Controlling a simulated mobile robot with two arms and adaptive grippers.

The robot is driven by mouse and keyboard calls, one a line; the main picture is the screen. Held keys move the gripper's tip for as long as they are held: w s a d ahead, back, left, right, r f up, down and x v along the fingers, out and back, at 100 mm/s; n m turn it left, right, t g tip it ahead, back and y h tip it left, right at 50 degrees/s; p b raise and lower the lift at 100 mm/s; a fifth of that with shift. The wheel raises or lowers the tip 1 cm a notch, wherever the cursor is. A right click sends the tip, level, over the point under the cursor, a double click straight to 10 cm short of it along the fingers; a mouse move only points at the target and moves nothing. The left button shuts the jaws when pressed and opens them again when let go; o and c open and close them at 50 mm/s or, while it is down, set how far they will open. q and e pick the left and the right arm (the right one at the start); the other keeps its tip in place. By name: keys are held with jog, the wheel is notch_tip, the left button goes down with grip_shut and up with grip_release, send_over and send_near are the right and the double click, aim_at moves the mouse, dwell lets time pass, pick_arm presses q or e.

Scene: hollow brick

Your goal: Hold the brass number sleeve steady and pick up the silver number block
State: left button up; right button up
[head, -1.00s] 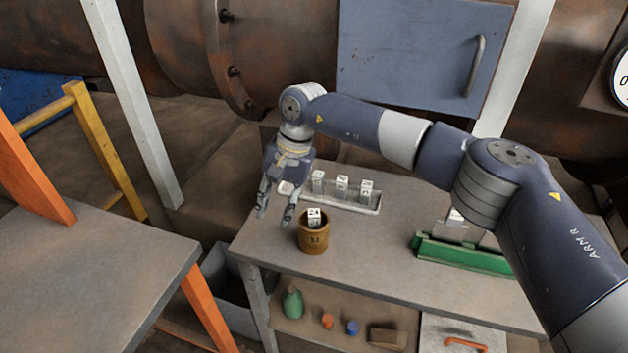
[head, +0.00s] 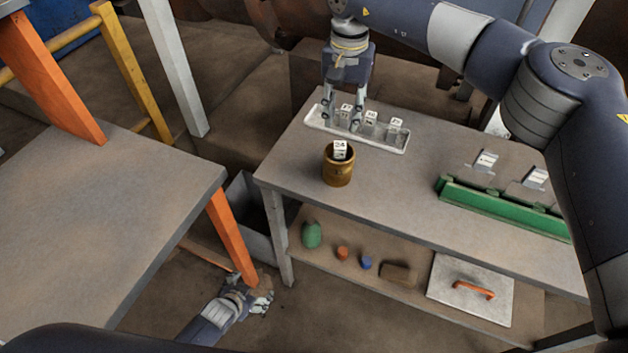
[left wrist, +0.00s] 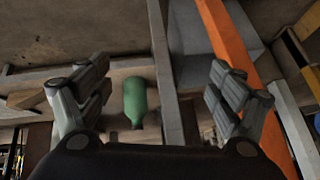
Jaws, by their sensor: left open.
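The brass number sleeve (head: 338,173) stands upright near the left end of the workbench. A silver number block (head: 340,148) marked 24 sticks up out of its opening; its lower part is hidden. My right gripper (head: 342,126) is open and points down at the left end of the white tray, well behind the sleeve. Its fingers stand either side of a similar block (head: 346,111), with no clear contact visible. My left gripper (head: 268,297) is low, below the bench top and beside the orange leg, far from the sleeve. In the left wrist view its fingers (left wrist: 160,95) are wide apart and empty.
The white tray (head: 398,149) holds several number blocks. A green rack (head: 500,208) lies to the right. An orange leg (head: 232,237) and grey bin (head: 250,215) are near my left gripper.

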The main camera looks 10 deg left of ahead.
pick_arm(q)
jog(key=w+d+r+m+t+h, duration=0.1)
jog(key=w+d+r, duration=0.3)
jog(key=r, duration=0.6)
jog(key=w+d+r+m+t+h, duration=0.1)
jog(key=w+d+r, duration=0.3)
jog(key=r, duration=0.5)
jog(key=w+d+r+m+t+h, duration=0.1)
jog(key=w+d+r, duration=0.3)
jog(key=r, duration=0.6)
jog(key=shift+w+r+t+h, duration=0.35)
jog(key=shift+t+h, duration=0.15)
jog(key=shift+t, duration=0.4)
jog(key=n+h, duration=0.1)
jog(key=n, duration=0.1)
send_near(332, 171)
notch_tip(332, 171, down, 2)
jog(key=w, duration=0.2)
jog(key=x, duration=1.1)
jog(key=shift+d+r, duration=0.3)
jog(key=shift+d, duration=0.15)
jog(key=c, duration=1.5)
